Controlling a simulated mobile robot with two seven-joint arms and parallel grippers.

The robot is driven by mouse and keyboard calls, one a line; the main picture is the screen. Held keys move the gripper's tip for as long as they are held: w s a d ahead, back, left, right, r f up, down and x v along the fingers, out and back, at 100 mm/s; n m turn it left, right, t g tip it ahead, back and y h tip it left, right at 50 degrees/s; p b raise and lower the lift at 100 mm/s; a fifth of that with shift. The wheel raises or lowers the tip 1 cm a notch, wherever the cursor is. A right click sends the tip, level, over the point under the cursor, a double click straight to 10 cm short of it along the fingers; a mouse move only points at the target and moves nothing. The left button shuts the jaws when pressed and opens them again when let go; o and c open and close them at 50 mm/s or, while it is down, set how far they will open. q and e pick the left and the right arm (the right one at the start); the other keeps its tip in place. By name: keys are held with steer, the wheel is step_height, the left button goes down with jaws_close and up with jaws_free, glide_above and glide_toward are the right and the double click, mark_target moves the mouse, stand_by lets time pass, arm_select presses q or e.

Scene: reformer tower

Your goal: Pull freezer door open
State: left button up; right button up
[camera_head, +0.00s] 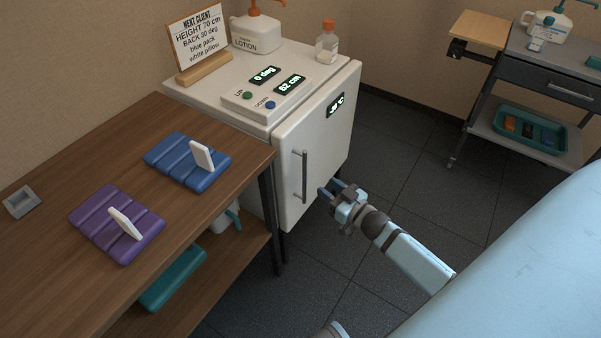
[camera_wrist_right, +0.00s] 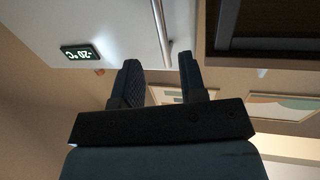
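The white freezer (camera_head: 240,72) stands against the wall, and its door (camera_head: 325,137) looks shut. A vertical metal bar handle (camera_head: 304,175) is at the door's left side. The handle also shows in the right wrist view (camera_wrist_right: 160,28), as does the door's front (camera_wrist_right: 105,22). My right gripper (camera_head: 327,189) is just right of the handle's lower end, pointing toward the door. In the right wrist view its two fingers (camera_wrist_right: 160,75) are apart with nothing between them, and the handle lies beyond their tips. My left gripper is not in view.
A wooden table (camera_head: 60,240) with blue (camera_head: 178,160) and purple (camera_head: 92,212) pads stands left of the freezer. A light blue padded surface (camera_head: 520,260) fills the lower right. Dark floor (camera_head: 400,165) is clear right of the freezer. A grey cart (camera_head: 555,85) stands farther back.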

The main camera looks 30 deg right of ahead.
steer(key=w+a+b, duration=0.1)
steer(key=w, duration=0.8)
steer(key=shift+w+a, duration=0.35)
steer(key=shift+w, duration=0.05)
steer(key=shift+c, duration=0.2)
jaws_close()
